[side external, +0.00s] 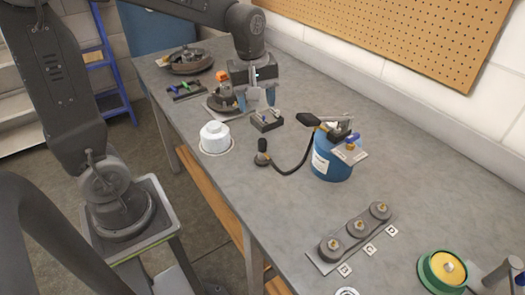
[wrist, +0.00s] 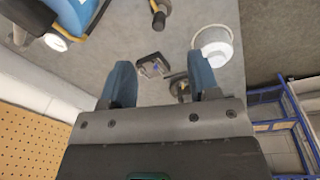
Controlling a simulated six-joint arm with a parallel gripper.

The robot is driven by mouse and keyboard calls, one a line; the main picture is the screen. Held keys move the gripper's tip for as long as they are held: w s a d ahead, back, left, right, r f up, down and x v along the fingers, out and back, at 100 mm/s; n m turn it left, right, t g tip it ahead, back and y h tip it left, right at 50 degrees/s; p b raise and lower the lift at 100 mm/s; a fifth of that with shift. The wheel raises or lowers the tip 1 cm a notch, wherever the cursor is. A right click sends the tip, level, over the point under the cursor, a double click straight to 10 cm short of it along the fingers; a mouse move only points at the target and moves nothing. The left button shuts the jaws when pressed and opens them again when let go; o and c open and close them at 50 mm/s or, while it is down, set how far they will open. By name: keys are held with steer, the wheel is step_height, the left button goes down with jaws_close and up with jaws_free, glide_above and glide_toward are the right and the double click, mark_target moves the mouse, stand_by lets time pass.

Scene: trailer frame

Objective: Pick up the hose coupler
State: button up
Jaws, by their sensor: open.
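A black hose end piece, which looks like the hose coupler (side external: 262,157), stands on the grey bench at the end of a curved black hose (side external: 295,168). The hose runs to a blue canister (side external: 330,163).
A white round container (side external: 214,138) stands near the bench's left edge. A round dark part (side external: 222,100) lies by my gripper. A plate with three round fittings (side external: 331,247) and a green-rimmed can (side external: 428,278) are in front. Bare bench lies between canister and plate.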

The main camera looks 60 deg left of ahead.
mark_target(263, 140)
steer(key=w+f+n, duration=0.1)
steer(key=f, duration=0.3)
steer(key=w+a+f+n, duration=0.1)
steer(key=f, duration=0.3)
steer(key=w+a+f+n+g, duration=0.1)
steer(key=f+n, duration=0.1)
steer(key=f, duration=0.2)
steer(key=shift+w+f, duration=0.2)
steer(key=shift+w, duration=0.05)
steer(key=shift+w+a+f, duration=0.1)
steer(key=shift+a+f, duration=0.1)
steer(key=shift+f, duration=1.1)
steer(key=shift+a+f, duration=0.2)
steer(key=shift+f, duration=1.05)
steer(key=shift+c, duration=0.5)
steer(key=c, duration=0.9)
jaws_close()
steer(key=shift+r, duration=0.15)
